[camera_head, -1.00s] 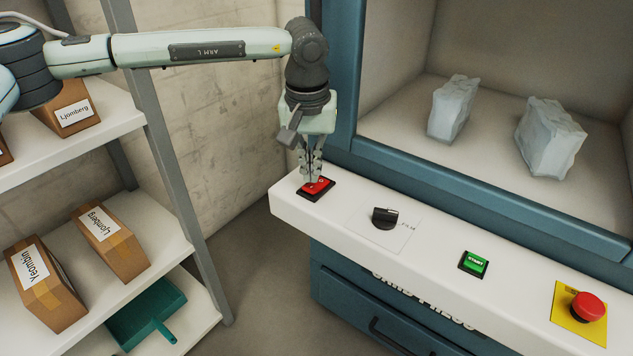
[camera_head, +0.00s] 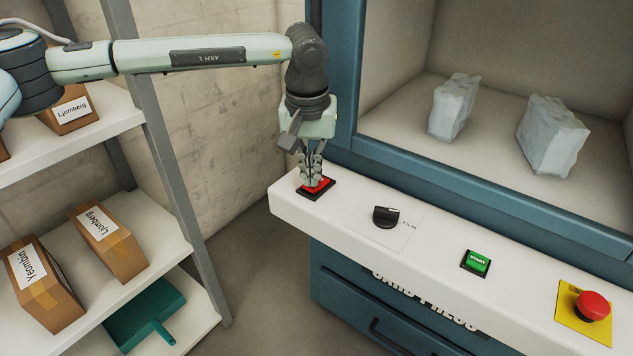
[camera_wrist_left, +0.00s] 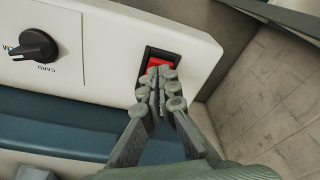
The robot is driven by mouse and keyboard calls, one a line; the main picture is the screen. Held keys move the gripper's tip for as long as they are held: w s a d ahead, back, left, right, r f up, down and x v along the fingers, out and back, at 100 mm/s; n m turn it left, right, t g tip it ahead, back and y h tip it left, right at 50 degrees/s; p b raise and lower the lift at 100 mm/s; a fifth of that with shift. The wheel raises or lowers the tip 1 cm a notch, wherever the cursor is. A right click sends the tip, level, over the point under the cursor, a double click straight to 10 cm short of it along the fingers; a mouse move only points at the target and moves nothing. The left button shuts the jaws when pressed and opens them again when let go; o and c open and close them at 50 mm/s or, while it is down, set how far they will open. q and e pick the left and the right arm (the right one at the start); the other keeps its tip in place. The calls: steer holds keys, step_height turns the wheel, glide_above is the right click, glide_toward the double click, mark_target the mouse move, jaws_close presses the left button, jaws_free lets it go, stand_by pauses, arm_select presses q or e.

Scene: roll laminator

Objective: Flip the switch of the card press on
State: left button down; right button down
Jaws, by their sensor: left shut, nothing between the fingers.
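The card press (camera_head: 420,215) has a white front panel with a red rocker switch (camera_head: 325,184) in a black frame at its left end. My left gripper (camera_head: 312,184) is shut and empty, pointing down with its fingertips at the switch. In the left wrist view the fingertips (camera_wrist_left: 160,75) lie over the lower part of the red switch (camera_wrist_left: 158,63). They look to be touching it, and they hide part of its face. Which way the rocker is tipped I cannot tell. My right gripper is not in view.
Along the panel sit a black rotary knob (camera_head: 385,217), a green START button (camera_head: 475,262) and a red emergency button (camera_head: 592,306) on yellow. Grey blocks (camera_head: 455,105) lie in the chamber behind. A shelf (camera_head: 125,117) with boxes stands at the left.

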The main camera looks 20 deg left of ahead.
arm_select(q)
steer(key=shift+f, duration=0.35)
steer(key=shift+r, duration=0.15)
steer(key=shift+r+p, duration=1.75)
steer(key=shift+r, duration=1.7)
steer(key=shift+f, duration=0.1)
